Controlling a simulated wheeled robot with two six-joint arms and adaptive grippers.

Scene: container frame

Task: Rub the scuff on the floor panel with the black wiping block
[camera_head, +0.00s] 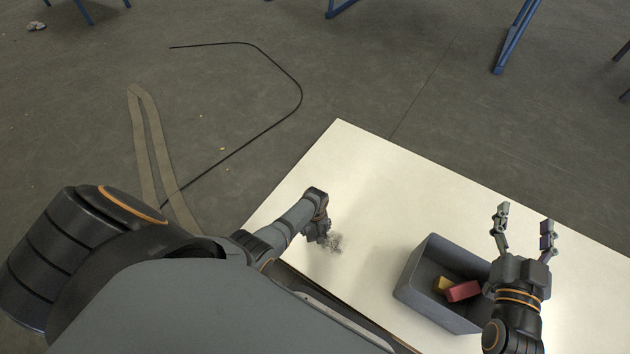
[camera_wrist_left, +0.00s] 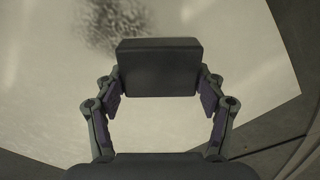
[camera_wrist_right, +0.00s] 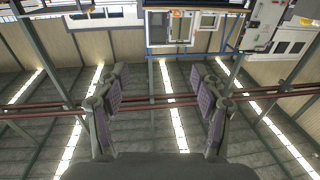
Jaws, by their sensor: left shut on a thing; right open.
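The dark scuff (camera_head: 335,243) is a grey smudge on the cream floor panel (camera_head: 375,185); it also shows at the top of the left wrist view (camera_wrist_left: 115,22). My left gripper (camera_head: 322,237) is down at the panel, right beside the scuff. In the left wrist view it is shut on the black wiping block (camera_wrist_left: 160,66), held between both fingers.
A grey bin (camera_head: 412,283) stands on the panel left of my right gripper, with a red block (camera_head: 463,291) and a yellow block (camera_head: 442,284) inside. A black cable (camera_head: 250,142) and a tan strap (camera_head: 147,150) lie on the grey floor. The panel's far middle is clear.

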